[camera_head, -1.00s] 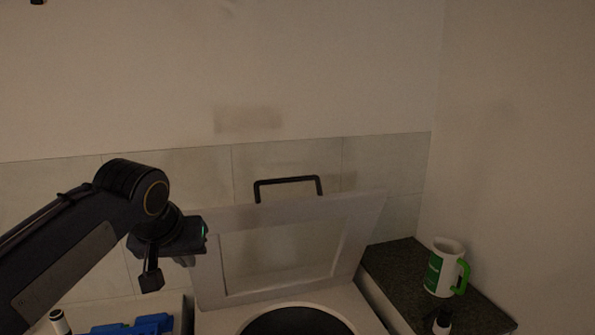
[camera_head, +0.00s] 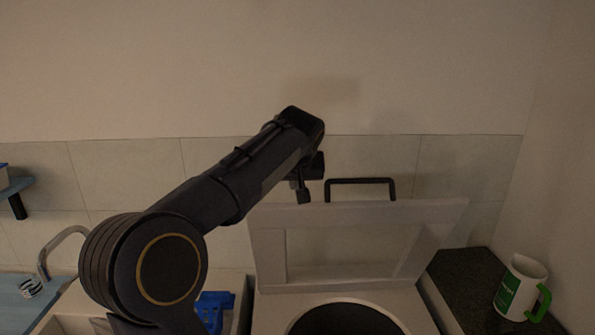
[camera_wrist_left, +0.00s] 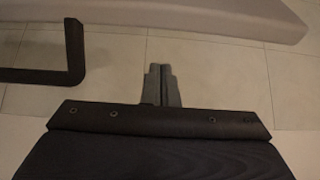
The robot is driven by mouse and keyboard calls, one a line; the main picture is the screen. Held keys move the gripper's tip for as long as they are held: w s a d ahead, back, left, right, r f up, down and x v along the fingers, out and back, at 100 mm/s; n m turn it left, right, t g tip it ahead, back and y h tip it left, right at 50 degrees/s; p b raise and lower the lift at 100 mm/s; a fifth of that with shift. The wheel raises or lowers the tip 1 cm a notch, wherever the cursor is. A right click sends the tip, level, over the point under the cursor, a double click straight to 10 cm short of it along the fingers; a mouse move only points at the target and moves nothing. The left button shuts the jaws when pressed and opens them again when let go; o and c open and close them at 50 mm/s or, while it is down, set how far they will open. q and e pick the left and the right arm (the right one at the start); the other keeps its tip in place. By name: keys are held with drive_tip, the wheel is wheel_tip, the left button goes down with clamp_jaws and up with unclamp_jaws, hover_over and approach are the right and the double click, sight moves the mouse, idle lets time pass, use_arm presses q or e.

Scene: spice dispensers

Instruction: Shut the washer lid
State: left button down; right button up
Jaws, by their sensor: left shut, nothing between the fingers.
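The washer lid (camera_head: 262,245) stands open, tilted up against the tiled wall, above the round dark washer opening (camera_head: 345,320). A black bar handle (camera_head: 360,181) sticks up from its top edge. My left gripper (camera_head: 312,170) is just above the lid's top edge, left of the handle and apart from it; my arm partly hides it. In the left wrist view its fingers (camera_wrist_left: 160,70) are shut and empty. The handle (camera_wrist_left: 45,76) shows there at left, and a pale slab (camera_wrist_left: 210,14) at the top looks like the lid's edge. My right gripper is out of view.
A dark counter (camera_head: 465,275) at right holds a white mug (camera_head: 517,285) with a green handle. At left are a blue object (camera_head: 213,308), a tap (camera_head: 58,245) and a striped cup (camera_head: 30,287). The tiled wall is close behind the lid.

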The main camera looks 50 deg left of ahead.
use_arm(q)
drive_tip(key=s+d, duration=0.1)
drive_tip(key=s+d+f, duration=0.1)
drive_tip(key=d, duration=0.1)
drive_tip(key=shift+s, duration=0.25)
drive_tip(key=shift+w, duration=0.1)
drive_tip(key=shift+d, duration=0.1)
